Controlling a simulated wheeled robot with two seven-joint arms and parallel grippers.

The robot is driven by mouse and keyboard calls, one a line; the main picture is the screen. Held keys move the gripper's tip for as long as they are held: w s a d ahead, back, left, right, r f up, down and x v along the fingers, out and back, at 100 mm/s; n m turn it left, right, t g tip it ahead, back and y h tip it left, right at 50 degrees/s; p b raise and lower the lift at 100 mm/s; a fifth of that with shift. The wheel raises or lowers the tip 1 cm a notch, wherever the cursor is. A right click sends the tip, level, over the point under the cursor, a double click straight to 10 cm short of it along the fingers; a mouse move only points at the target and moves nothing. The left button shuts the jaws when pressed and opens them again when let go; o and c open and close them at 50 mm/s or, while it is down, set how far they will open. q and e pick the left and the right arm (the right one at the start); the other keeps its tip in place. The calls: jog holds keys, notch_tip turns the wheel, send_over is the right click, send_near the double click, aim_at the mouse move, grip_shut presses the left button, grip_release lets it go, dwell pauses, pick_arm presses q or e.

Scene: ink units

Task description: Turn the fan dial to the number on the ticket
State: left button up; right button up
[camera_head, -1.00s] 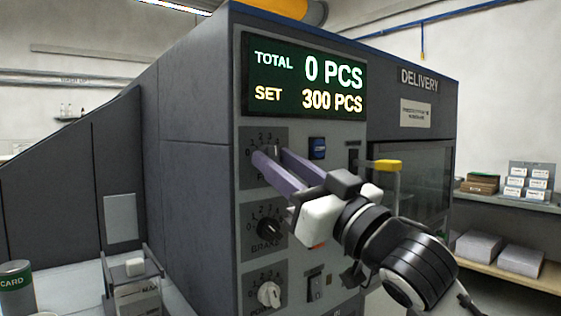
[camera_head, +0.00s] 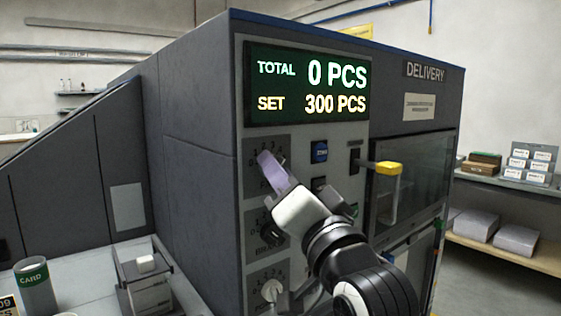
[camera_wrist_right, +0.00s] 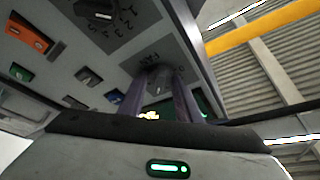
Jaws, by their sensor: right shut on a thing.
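My right gripper (camera_head: 270,162) is at the fan dial, the top dial on the grey control panel. In the right wrist view, its two purple fingers (camera_wrist_right: 157,100) are on either side of the dark fan dial (camera_wrist_right: 158,78), under the FAN lettering, and shut on it. In the head view the fingers cover the dial, so I cannot read its pointer. Part of its number scale (camera_head: 268,146) shows around the fingers. A card marked 09 (camera_head: 8,305) is cut off at the lower left; I cannot tell if it is the ticket. My left gripper is out of view.
The display (camera_head: 308,88) reads TOTAL 0 PCS, SET 300 PCS. A blue button (camera_head: 319,152) and a yellow-topped handle (camera_head: 387,168) are right of my gripper. A CARD cup (camera_head: 36,287) and a grey box (camera_head: 147,288) stand left.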

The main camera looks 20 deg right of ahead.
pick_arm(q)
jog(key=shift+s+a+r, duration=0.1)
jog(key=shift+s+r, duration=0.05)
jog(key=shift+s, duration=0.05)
pick_arm(e)
jog(key=shift+m, duration=0.4)
jog(key=o, duration=1.1)
jog(key=shift+c, duration=0.2)
